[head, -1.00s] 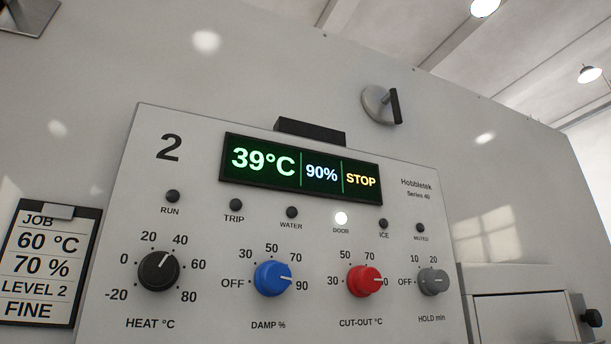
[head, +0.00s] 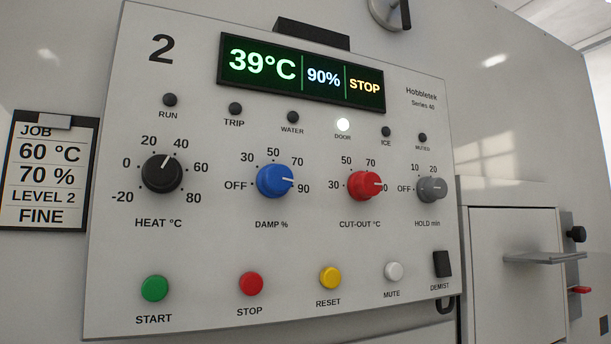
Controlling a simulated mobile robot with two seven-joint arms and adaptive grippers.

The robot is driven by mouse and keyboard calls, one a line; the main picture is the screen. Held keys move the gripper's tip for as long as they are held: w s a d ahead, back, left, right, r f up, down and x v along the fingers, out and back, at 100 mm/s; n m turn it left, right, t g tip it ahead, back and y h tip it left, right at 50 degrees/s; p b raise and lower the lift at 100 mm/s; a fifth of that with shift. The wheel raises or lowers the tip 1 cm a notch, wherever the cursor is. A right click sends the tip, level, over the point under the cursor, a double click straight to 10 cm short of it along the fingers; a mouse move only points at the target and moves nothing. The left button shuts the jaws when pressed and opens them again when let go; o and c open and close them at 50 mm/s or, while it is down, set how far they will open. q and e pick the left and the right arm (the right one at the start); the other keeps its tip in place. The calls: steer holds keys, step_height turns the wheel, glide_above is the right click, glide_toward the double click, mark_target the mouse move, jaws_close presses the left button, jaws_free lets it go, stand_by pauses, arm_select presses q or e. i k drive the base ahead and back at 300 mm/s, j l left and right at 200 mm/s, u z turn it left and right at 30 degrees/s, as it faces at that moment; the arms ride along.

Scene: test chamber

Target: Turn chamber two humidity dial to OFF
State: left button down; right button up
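The chamber two panel (head: 205,245) fills the middle of the head view, marked with a large 2. The humidity dial is the blue DAMP % knob (head: 273,181), between the black HEAT knob and the red CUT-OUT knob. Its white pointer points right, near the 90 mark. Its OFF mark is on the left side. The display (head: 301,74) reads 39°C, 90% and STOP. Neither of my grippers shows in the head view.
Other knobs are the black HEAT (head: 162,173), red CUT-OUT (head: 363,186) and grey HOLD (head: 431,189). START, STOP, RESET and MUTE buttons run below. The DOOR lamp (head: 343,124) is lit. A job card (head: 46,175) hangs left. A small shelf (head: 545,258) juts out right.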

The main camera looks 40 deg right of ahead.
mark_target(273, 181)
steer(key=k+l, duration=0.3)
steer(key=k+l+u, duration=0.1)
steer(key=k+l, duration=0.15)
steer(key=k, duration=0.3)
steer(key=i, duration=0.5)
